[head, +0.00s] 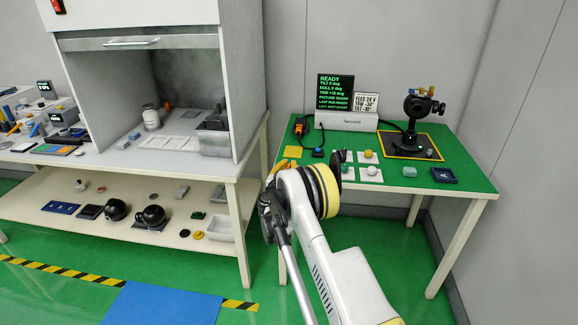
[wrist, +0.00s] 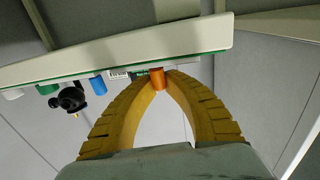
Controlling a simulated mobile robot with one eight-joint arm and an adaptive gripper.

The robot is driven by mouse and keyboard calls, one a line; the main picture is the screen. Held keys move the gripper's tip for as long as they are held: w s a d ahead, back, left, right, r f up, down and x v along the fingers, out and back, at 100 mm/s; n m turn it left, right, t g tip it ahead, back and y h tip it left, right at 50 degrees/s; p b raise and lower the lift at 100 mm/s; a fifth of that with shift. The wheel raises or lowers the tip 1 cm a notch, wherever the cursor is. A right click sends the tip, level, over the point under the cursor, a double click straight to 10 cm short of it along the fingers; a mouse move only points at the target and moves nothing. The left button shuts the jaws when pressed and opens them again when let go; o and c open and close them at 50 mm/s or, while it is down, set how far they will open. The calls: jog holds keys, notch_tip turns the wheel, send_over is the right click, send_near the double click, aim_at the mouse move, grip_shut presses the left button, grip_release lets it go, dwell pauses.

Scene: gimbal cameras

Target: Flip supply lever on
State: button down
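A white box (head: 345,121) stands at the back of the green table (head: 425,170), with a dark display (head: 335,92) reading READY and a card (head: 366,102) reading FEED 24 V. A small black device with an orange part (head: 299,128) is at its left. I cannot tell which part is the supply lever. My gripper's yellow fingers (wrist: 167,76) arch together at the tips in the wrist view. An orange cylinder (wrist: 157,78) shows right at the tips; I cannot tell if they touch it. In the head view the gripper is mostly hidden near the table's front left.
A black gimbal camera (head: 418,108) stands on a yellow-edged mat at the table's right. Several small buttons and knobs (head: 369,156) are near the middle. A fume hood bench (head: 185,157) is at left.

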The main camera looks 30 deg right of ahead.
jog(key=shift+s+d+n+t+y, duration=0.15)
jog(key=shift+d+n+t+y, duration=0.1)
jog(key=shift+n+t+y, duration=0.4)
jog(key=shift+s+d+n+t+y, duration=0.1)
jog(key=shift+d+n+t+y, duration=0.25)
jog(key=shift+y, duration=0.4)
jog(key=shift+d+n+t+y, duration=0.15)
jog(key=shift+n+t+y, duration=0.85)
jog(key=shift+n+y, duration=1.1)
jog(key=shift+m+y, duration=0.3)
jog(key=c, duration=1.4)
grip_release()
jog(key=v, duration=0.7)
jog(key=shift+s, duration=0.25)
